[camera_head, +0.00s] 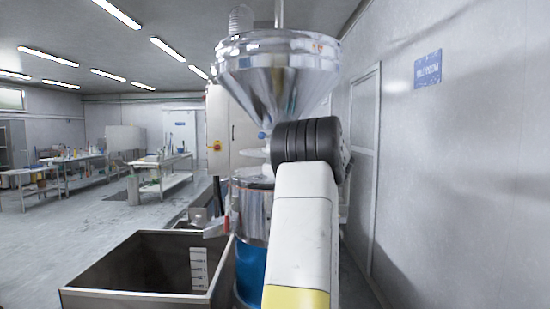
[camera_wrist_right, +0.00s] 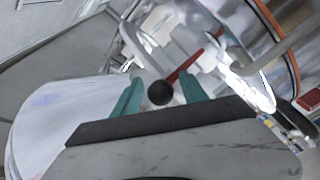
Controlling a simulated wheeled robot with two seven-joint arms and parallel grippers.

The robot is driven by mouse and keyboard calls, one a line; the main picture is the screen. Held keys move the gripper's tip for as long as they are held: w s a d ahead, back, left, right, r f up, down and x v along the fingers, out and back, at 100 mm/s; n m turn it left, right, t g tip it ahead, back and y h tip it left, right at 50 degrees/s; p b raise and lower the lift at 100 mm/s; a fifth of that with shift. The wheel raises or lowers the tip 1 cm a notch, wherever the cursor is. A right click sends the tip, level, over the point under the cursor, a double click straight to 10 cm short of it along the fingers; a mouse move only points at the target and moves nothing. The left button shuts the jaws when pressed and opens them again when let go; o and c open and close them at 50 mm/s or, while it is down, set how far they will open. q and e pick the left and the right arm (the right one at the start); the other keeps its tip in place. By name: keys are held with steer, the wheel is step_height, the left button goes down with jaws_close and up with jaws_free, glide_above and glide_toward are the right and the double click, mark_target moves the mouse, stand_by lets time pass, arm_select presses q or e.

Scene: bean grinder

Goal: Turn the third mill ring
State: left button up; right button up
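The mill has a shiny funnel hopper (camera_head: 277,75) on top, a white disc-like part (camera_head: 253,156) below it, and a metal cylindrical body (camera_head: 250,212). I cannot tell which part is the third ring; my right arm covers much of the mill's middle in the head view. In the right wrist view, my right gripper (camera_wrist_right: 161,92) has two teal fingers standing apart. A black ball knob (camera_wrist_right: 160,93) appears between them, with visible gaps on both sides. A red lever (camera_wrist_right: 186,66) rises just beyond the knob. My left gripper is not in view.
An open metal bin (camera_head: 130,293) stands at the front left, beside the mill's blue base (camera_head: 249,270). A grey control cabinet (camera_head: 218,130) is left of the mill. A wall (camera_head: 460,170) closes off the right side.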

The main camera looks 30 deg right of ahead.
steer(key=v, duration=0.8)
steer(key=shift+w, duration=0.1)
stand_by(0.3)
steer(key=s+a+f+m+g+y, duration=0.1)
steer(key=s+a+f+m+g, duration=0.15)
steer(key=a, duration=0.65)
steer(key=s+a+f+m+g, duration=0.1)
steer(key=s+a+f+m, duration=0.25)
steer(key=a, duration=0.55)
steer(key=s+a+f+m+g+y, duration=0.1)
steer(key=s+a+f+m+g, duration=0.15)
steer(key=a, duration=0.65)
steer(key=s+a+f+g+y, duration=0.1)
steer(key=s+a+f, duration=0.2)
steer(key=s+a, duration=0.3)
steer(key=s+a+f+g+y, duration=0.2)
steer(key=s+a+f, duration=0.2)
steer(key=s+a, duration=0.2)
steer(key=s+a+f+n+g+y, duration=0.1)
steer(key=s+a+f+g+y, duration=0.1)
steer(key=s+a, duration=0.5)
steer(key=shift+a+f, duration=0.6)
steer(key=shift+f, duration=0.05)
